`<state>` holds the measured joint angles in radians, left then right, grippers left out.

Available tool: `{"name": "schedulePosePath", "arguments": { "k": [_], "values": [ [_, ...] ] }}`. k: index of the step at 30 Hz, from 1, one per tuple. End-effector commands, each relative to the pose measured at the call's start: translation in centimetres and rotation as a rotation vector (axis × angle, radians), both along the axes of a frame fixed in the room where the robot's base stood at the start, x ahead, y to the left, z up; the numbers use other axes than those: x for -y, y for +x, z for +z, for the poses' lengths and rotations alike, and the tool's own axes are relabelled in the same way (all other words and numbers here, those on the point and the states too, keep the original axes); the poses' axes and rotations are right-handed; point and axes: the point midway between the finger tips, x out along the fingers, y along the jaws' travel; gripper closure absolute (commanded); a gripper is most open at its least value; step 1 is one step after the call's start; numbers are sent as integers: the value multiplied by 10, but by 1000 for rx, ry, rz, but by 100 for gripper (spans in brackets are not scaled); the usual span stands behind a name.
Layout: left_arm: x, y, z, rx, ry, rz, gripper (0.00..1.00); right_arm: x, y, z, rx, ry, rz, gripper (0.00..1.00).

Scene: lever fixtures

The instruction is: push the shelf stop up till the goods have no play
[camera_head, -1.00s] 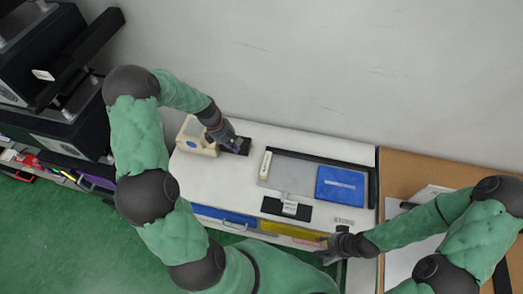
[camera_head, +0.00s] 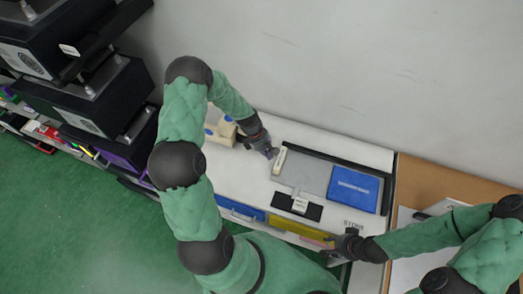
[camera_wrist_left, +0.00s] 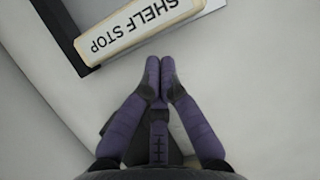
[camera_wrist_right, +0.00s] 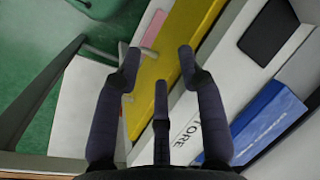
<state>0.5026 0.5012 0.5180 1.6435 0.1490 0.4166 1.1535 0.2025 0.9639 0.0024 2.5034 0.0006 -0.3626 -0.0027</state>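The shelf stop (camera_head: 279,160) is a cream bar at the left end of a grey shelf with a dark rim. Its label reads SHELF STOP in the left wrist view (camera_wrist_left: 135,24). The goods, a blue box (camera_head: 353,190), stand at the shelf's right end, with a wide bare stretch of shelf between them and the stop. My left gripper (camera_head: 271,153) is shut and empty, just left of the stop. Its fingertips (camera_wrist_left: 160,62) are close to the bar's outer side; I cannot tell if they touch. My right gripper (camera_wrist_right: 158,53) is open and empty near the table's front edge.
A cream block with blue spots (camera_head: 219,131) stands left of my left gripper. A black plate with a white tag (camera_head: 300,204) lies in front of the shelf. A yellow strip (camera_head: 298,227) runs along the front edge. A wall closes the back.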

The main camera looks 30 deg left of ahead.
Motion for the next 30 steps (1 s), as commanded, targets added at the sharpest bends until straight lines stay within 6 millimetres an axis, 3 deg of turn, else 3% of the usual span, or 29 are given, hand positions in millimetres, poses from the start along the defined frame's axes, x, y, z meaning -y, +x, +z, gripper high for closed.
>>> {"name": "schedulePosePath", "arguments": {
  "k": [19,23,30],
  "values": [
    [16,3,0,-1,-1,-2,100,0,0,2,0,0,0,60],
    [36,8,2,0,-1,-4,100,0,0,7,0,0,0,60],
    [100,23,3,0,-1,-9,100,0,0,22,0,0,0,60]
  ]
}}
